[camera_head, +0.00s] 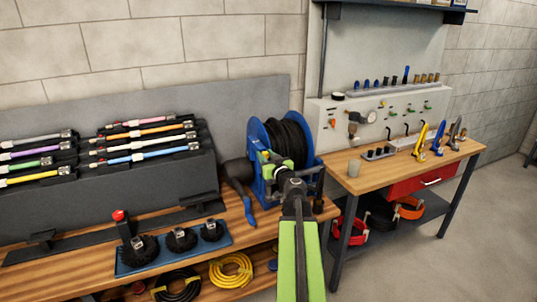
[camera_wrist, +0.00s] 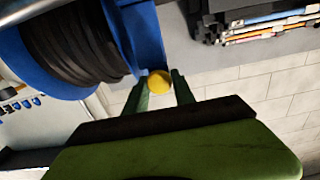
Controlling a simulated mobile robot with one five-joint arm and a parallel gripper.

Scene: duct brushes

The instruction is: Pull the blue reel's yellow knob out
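The blue reel (camera_head: 255,136) stands on the wooden bench, wound with black hose, and fills the upper left of the wrist view (camera_wrist: 110,22). Its yellow knob (camera_wrist: 159,82) shows in the wrist view at the lower edge of the blue frame. My gripper (camera_wrist: 160,84) has one green finger on each side of the knob. A gap shows on the right of the knob, and the left finger is very close to it; I cannot tell whether it touches. In the head view my gripper (camera_head: 268,163) is in front of the reel and hides the knob.
Left of the reel, a dark rack (camera_head: 110,178) holds several coloured rods. A blue tray (camera_head: 175,247) with round black brushes lies in front. A second bench (camera_head: 400,178) with a valve panel stands to the right. Yellow hose (camera_head: 231,270) lies on the lower shelf.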

